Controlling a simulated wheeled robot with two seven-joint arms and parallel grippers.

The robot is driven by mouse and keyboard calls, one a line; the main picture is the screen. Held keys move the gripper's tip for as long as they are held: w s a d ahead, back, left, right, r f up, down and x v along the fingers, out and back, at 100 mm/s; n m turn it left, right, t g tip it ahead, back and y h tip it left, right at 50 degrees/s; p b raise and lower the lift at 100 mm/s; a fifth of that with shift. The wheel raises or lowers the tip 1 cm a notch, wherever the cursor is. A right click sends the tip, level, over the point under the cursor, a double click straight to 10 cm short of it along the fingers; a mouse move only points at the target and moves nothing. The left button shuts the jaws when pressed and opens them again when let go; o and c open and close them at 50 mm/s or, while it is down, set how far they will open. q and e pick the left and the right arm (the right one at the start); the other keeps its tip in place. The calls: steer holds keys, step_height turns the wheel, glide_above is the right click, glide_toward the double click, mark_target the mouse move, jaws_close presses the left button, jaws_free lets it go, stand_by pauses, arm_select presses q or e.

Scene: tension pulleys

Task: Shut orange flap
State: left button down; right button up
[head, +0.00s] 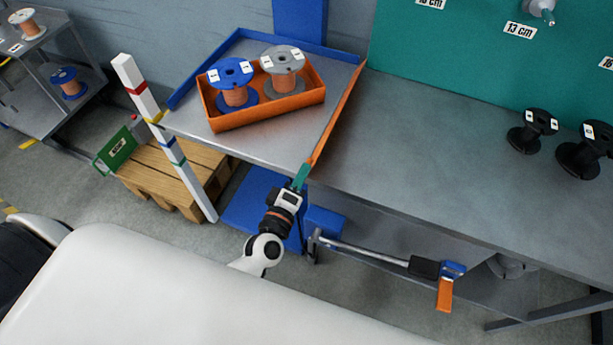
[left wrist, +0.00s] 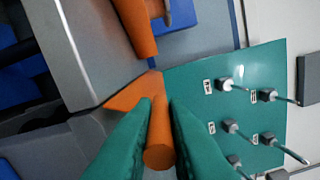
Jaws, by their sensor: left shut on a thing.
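The orange flap (head: 338,112) is a long thin strip along the right edge of the grey platform (head: 270,133), with its near end at the platform's front corner. My left gripper (head: 301,177) has teal fingers and is at that near end. In the left wrist view the gripper (left wrist: 158,112) is shut on an orange rounded handle (left wrist: 158,146), with part of the orange flap (left wrist: 133,93) just beyond it. The fingers hide part of the handle. My right gripper is not in view.
An orange tray (head: 270,115) with a blue spool (head: 232,82) and a grey spool (head: 283,68) stands on the platform. A grey bench (head: 440,160) adjoins on the right, with black spools (head: 532,130). A striped white post (head: 165,140) stands at left.

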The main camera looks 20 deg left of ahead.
arm_select(q)
steer(key=n, duration=0.1)
steer(key=a+n, duration=0.1)
steer(key=n, duration=0.1)
steer(key=a+n+b, duration=0.1)
steer(key=n, duration=0.1)
steer(key=shift+a, duration=0.25)
steer(key=shift+n, duration=0.3)
steer(key=c, duration=1.5)
jaws_free()
steer(key=shift+o, duration=0.2)
steer(key=s+b, duration=0.2)
steer(key=s, duration=1)
steer(key=shift+a, duration=0.25)
